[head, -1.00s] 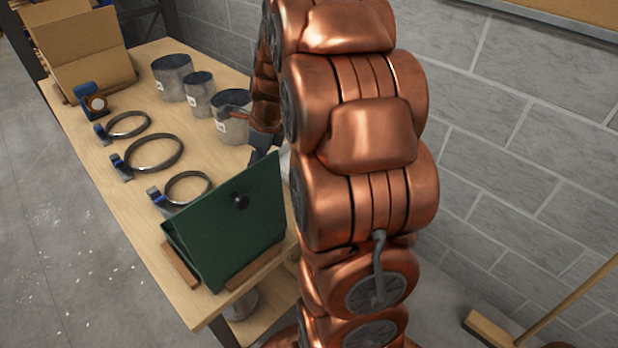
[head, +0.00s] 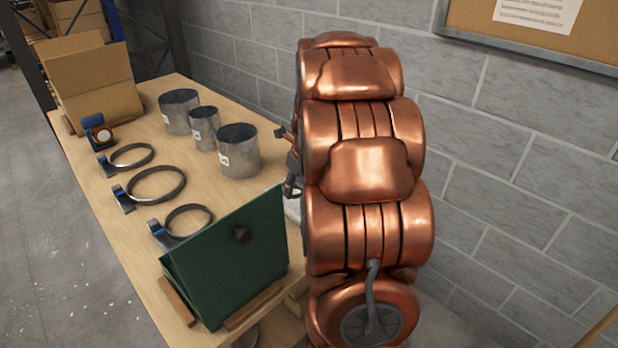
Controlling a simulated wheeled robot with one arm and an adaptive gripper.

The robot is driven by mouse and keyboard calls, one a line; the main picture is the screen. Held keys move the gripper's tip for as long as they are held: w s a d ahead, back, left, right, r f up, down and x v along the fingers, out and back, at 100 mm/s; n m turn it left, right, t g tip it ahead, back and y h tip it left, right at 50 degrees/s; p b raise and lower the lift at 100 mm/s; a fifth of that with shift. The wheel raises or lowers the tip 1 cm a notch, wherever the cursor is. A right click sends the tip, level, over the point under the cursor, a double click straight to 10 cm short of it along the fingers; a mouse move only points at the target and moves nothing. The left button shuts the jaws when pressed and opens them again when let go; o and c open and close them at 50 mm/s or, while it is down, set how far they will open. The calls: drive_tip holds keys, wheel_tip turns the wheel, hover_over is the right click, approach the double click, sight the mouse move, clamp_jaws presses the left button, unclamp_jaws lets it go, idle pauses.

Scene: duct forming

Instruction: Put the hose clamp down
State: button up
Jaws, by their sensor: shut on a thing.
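Three hose clamps lie in a row on the wooden table, each a dark ring with a blue-and-grey housing: the far one (head: 151,149), the middle one (head: 184,188) and the near one (head: 209,212). My gripper (head: 291,172) shows only as a few dark parts at the left edge of my copper arm, right of the large duct. It is shut, but its fingertips and the clamp in its grip are hidden behind the arm.
Three metal ducts (head: 240,160) stand upright at the back of the table (head: 115,225). A green tent-shaped stand (head: 225,265) is at the near end. A blue-and-brown device (head: 99,132) and a cardboard box (head: 100,100) are at the far end. A block wall (head: 500,150) rises behind.

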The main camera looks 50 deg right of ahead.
drive_tip(key=w+d, duration=0.1)
drive_tip(key=d, duration=0.1)
drive_tip(key=w+d+p, duration=0.1)
drive_tip(key=d, duration=0.2)
drive_tip(key=w+d, duration=0.1)
drive_tip(key=d, duration=0.2)
drive_tip(key=shift+w+f+p, duration=0.25)
drive_tip(key=shift+f+p, duration=0.1)
drive_tip(key=shift+p, duration=0.05)
drive_tip(key=shift+f+p, duration=0.55)
drive_tip(key=shift+f, duration=1.3)
drive_tip(key=o, duration=0.7)
drive_tip(key=shift+f, duration=0.1)
drive_tip(key=shift+c, duration=0.2)
drive_tip(key=b+v, duration=0.2)
drive_tip(key=v, duration=1)
drive_tip(key=shift+d, duration=0.1)
